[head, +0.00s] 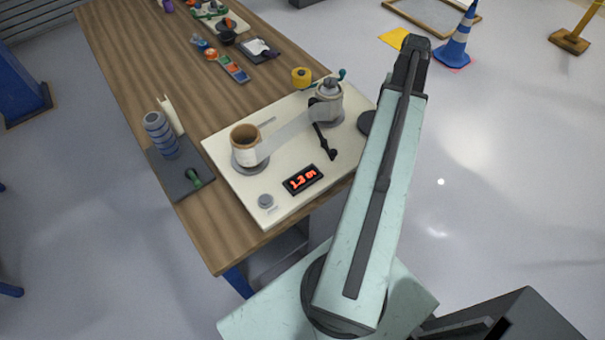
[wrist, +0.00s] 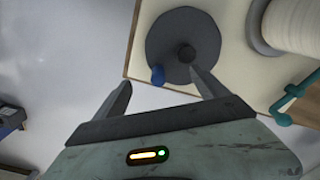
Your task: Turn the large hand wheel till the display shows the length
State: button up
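The large hand wheel is a dark grey disc (wrist: 190,30) with a round hub and a blue knob (wrist: 157,75) near its rim. In the head view the wheel (head: 367,122) shows at the right edge of the cream board, partly hidden by my arm. The display (head: 303,179) on the board glows with red characters starting 1.3; the rest is hard to read. My gripper (wrist: 163,92) is open and empty. The blue knob shows between its fingers in the wrist view; I see no contact. In the head view the gripper's fingers are not clear.
On the board (head: 225,160), a film band runs between a left roller (head: 246,150) and a right roller (head: 326,105) with a teal crank. A black lever (head: 325,143) and a grey knob (head: 265,201) are nearby. A dark mat with a stacked roll lies left.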

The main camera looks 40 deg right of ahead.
notch_tip(320, 180, up, 5)
jog(key=p, duration=0.4)
jog(key=shift+s, duration=0.15)
jog(key=shift+f, duration=0.15)
